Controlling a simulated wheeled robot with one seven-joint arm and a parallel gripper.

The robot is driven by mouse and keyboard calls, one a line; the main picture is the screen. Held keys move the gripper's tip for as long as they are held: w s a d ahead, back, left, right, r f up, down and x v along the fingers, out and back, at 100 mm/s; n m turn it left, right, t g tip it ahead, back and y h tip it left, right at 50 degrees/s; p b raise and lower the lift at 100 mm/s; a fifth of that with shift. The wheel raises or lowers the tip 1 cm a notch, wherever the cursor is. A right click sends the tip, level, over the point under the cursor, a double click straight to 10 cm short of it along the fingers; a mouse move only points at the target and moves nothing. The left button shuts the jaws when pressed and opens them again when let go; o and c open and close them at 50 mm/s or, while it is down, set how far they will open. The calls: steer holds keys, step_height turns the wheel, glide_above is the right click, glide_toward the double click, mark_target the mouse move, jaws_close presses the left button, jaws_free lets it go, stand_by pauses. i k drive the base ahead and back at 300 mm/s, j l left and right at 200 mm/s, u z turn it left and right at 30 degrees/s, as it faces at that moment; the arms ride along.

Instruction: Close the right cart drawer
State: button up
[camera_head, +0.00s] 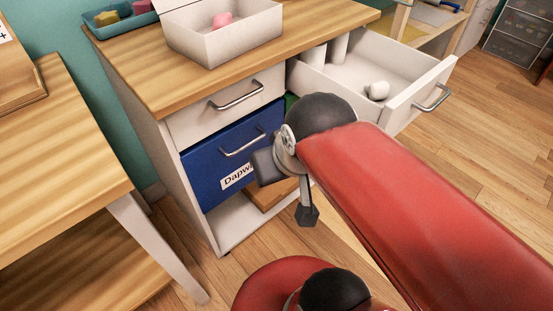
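The right cart drawer (408,62) is a white drawer at the top right of the cart, under the wooden top. It is pulled well out. Its front panel (412,98) has a metal bar handle (433,98) facing right and toward me. White cylinders (339,48) stand inside it at the back left, and a small white roll (376,90) lies near the front. My gripper (285,188) is at the end of my red arm, below and left of the open drawer, in front of the cart.
The left drawer (226,110) is shut, above a blue bin (229,163) on a cart shelf. A white open box (212,48) and a teal tray (103,26) stand on the cart top. A wooden table (65,150) is at left. Floor is clear at right.

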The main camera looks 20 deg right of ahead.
mark_target(416, 78)
steer(key=k+l+z, duration=0.1)
steer(key=z, duration=1.3)
steer(key=k+l+u, duration=0.1)
steer(key=k, duration=0.2)
steer(key=k+l+u, duration=0.1)
steer(key=k, duration=0.2)
